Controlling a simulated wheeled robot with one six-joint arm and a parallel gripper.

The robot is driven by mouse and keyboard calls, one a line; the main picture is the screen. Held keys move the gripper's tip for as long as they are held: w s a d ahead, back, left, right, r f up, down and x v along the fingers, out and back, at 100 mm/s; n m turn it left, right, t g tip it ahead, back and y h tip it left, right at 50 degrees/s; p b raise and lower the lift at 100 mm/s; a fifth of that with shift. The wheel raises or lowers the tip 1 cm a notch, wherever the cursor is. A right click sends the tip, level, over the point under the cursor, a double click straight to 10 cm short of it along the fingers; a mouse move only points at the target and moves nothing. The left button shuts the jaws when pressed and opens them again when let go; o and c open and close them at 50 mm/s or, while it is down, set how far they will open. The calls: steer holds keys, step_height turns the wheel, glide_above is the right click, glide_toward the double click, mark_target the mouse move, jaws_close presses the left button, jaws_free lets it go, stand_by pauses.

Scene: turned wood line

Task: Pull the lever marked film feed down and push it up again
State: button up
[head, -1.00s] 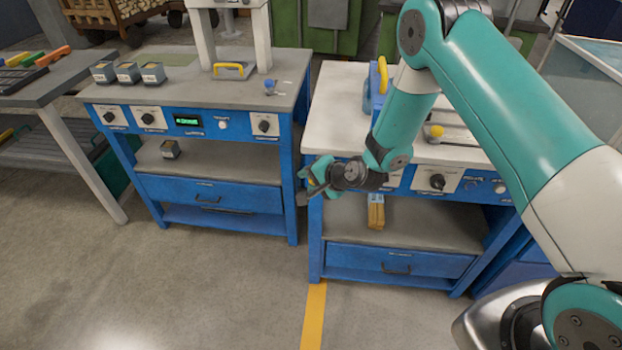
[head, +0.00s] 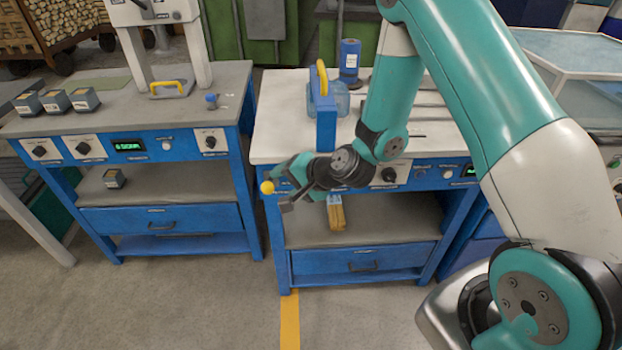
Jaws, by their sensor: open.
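A small yellow ball knob (head: 267,187), seemingly the end of a lever, shows at the left front of the right blue bench (head: 275,232). Its shaft and any marking are hidden or too small to read, so I cannot tell whether it is the film feed lever. My gripper (head: 284,188) is open at the bench's front panel, just right of the knob. I cannot tell whether a finger touches the knob. My wrist covers part of the panel.
The right bench carries a blue frame with a yellow handle (head: 322,78) and a blue cylinder (head: 349,60). A dark knob (head: 389,175) sits on its panel. A left bench (head: 165,220) stands beside it across a gap. Floor in front is clear.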

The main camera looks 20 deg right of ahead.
steer(key=b+v, duration=0.1)
steer(key=v, duration=0.7)
steer(key=s+a+r+n+g+y, duration=0.1)
steer(key=s+a+r+n+g, duration=0.4)
steer(key=s+a+r+n, duration=0.45)
steer(key=s+d+r+n+g+h, duration=0.1)
steer(key=s+r+n+g, duration=0.1)
steer(key=s, duration=0.4)
steer(key=s+d+r+n+g+h, duration=0.1)
steer(key=s+r+n+h, duration=0.1)
steer(key=s+r+n, duration=0.3)
steer(key=shift+s+d+r+g+p, duration=0.3)
steer(key=shift+s+g+p, duration=0.1)
steer(key=shift+s, duration=0.3)
steer(key=shift+a, duration=0.1)
stand_by(1.0)
